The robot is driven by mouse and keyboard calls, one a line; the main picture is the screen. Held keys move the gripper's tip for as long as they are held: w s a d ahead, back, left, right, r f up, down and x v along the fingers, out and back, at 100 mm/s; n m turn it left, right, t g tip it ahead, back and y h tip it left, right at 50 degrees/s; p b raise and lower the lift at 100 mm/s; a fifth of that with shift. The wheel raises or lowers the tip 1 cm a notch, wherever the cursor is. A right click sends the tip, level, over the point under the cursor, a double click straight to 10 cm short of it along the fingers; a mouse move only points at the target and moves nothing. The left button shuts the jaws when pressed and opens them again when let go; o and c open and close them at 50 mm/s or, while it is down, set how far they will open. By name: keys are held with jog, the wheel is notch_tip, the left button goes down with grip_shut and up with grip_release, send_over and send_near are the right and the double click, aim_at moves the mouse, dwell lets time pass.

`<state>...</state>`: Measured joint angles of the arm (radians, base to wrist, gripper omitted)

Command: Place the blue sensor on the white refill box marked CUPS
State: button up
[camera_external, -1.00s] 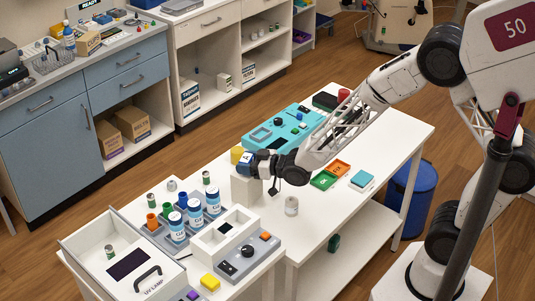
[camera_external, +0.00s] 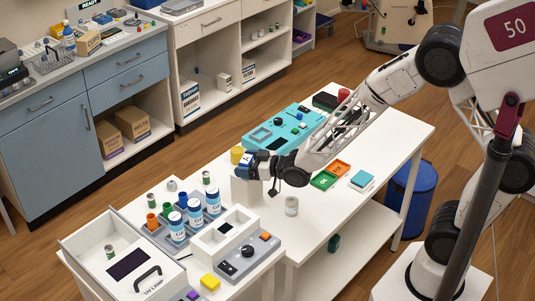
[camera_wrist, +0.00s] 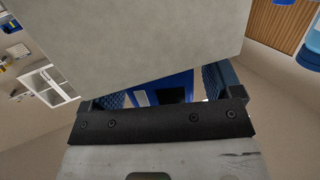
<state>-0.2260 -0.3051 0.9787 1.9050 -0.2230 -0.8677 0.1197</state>
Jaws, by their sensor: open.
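The blue sensor (camera_wrist: 176,86), with a pale patch and a dark panel, shows between the blue-lined fingers of my gripper (camera_wrist: 162,92) in the wrist view. My gripper is open around it; whether a finger touches it I cannot tell. In the external view my gripper (camera_external: 247,163) is at the top of a plain white box (camera_external: 244,191) standing on the white table. I take this for the refill box; no CUPS marking is readable. The large pale surface (camera_wrist: 135,35) in the wrist view is likely this box, very close. The contact under the sensor is hidden.
A teal case (camera_external: 285,128) and a yellow cup (camera_external: 237,155) are behind. Green (camera_external: 324,180) and orange (camera_external: 340,167) trays lie to the right.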

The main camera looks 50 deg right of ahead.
jog(key=shift+r, duration=0.15)
jog(key=shift+v, duration=1.15)
notch_tip(320, 180, up, 7)
jog(key=shift+s+d, duration=0.15)
jog(key=shift+s, duration=0.15)
jog(key=shift+r, duration=0.1)
jog(key=s+d+r+m+g+h, duration=0.3)
jog(key=s+d+r+g+h, duration=0.4)
jog(key=s+d, duration=0.6)
jog(key=s+d+r+m+g, duration=0.1)
jog(key=s+d+r+g, duration=0.1)
jog(key=s, duration=0.9)
jog(key=s+d+r+g, duration=0.2)
jog(key=s+g, duration=0.1)
jog(key=s, duration=0.7)
jog(key=shift+s+d+m, duration=0.35)
jog(key=shift+s+m, duration=0.05)
